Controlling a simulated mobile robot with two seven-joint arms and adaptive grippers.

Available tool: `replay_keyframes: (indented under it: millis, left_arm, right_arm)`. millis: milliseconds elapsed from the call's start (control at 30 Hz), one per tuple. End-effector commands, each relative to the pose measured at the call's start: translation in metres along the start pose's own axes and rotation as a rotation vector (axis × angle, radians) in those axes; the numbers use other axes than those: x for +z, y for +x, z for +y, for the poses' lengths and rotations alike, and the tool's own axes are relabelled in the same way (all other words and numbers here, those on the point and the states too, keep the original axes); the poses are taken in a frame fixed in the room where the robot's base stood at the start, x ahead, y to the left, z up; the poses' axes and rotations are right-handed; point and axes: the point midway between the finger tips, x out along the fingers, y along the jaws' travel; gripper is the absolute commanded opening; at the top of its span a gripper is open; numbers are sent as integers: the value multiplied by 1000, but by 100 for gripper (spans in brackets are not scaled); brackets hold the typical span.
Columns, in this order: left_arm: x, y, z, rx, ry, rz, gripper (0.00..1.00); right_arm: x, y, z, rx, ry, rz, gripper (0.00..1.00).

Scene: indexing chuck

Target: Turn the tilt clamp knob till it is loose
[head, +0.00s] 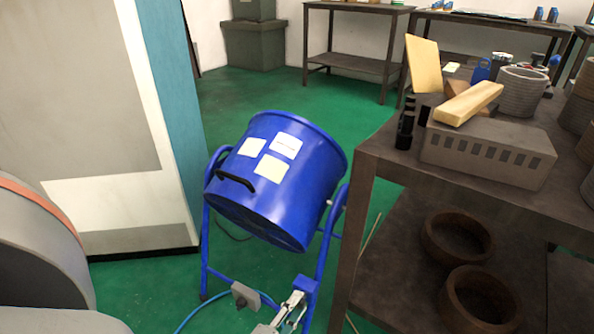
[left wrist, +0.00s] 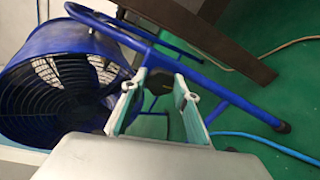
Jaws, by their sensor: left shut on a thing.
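A blue drum fan (head: 275,175) with a black handle and pale labels hangs tilted in a blue tube stand (head: 206,240). In the left wrist view its dark grille (left wrist: 60,100) shows at left. The tilt clamp knob (left wrist: 158,80) is a dark piece by the blue tube, between the two fingertips of my left gripper (left wrist: 159,86). That gripper is shut on it. In the head view my left gripper (head: 291,303) shows low by the stand's right leg, where I cannot make out the knob. My right gripper is not in view.
A dark workbench (head: 370,150) stands close on the right, with a grey perforated block (head: 487,153) on top and brown rings (head: 457,238) on its lower shelf. A blue hose (head: 190,318) lies on the green floor. A large cabinet (head: 100,120) stands at left. Floor behind the fan is clear.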

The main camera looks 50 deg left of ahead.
Motion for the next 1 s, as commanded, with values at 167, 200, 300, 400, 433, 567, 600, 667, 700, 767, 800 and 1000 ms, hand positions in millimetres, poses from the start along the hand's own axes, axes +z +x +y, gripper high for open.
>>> replay_keyframes:
  millis: [167, 200, 300, 400, 433, 567, 600, 667, 700, 767, 800, 1000]
  left_arm:
    - [-2, 0, -1, -2, -129, -13, 8]
    - [-2, 0, -1, -2, -153, -16, 8]
    - [-1, 0, 0, -1, -207, -23, 8]
    - [-1, 0, 0, -1, -248, -27, 8]
    - [-1, 0, 0, -1, -258, -29, 8]
    - [-1, 0, 0, -1, -291, -32, 8]
    - [-1, 0, 0, -1, -297, -33, 8]
    - [-1, 0, 0, -1, -304, -33, 8]
    - [-1, 0, 0, -1, -307, -34, 8]
    - [-1, 0, 0, -1, -309, -34, 8]
    - [-1, 0, 0, -1, -310, -34, 8]
    - [-1, 0, 0, -1, -310, -34, 8]
  right_arm:
    - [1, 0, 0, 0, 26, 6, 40]
    - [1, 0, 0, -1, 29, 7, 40]
    - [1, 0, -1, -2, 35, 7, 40]
    - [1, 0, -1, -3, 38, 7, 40]
    - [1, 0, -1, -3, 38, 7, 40]
    - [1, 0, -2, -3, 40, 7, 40]
    - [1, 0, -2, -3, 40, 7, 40]
    - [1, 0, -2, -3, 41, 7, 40]
    - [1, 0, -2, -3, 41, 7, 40]
    - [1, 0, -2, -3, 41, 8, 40]
    - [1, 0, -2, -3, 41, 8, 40]
    - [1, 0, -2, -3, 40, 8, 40]
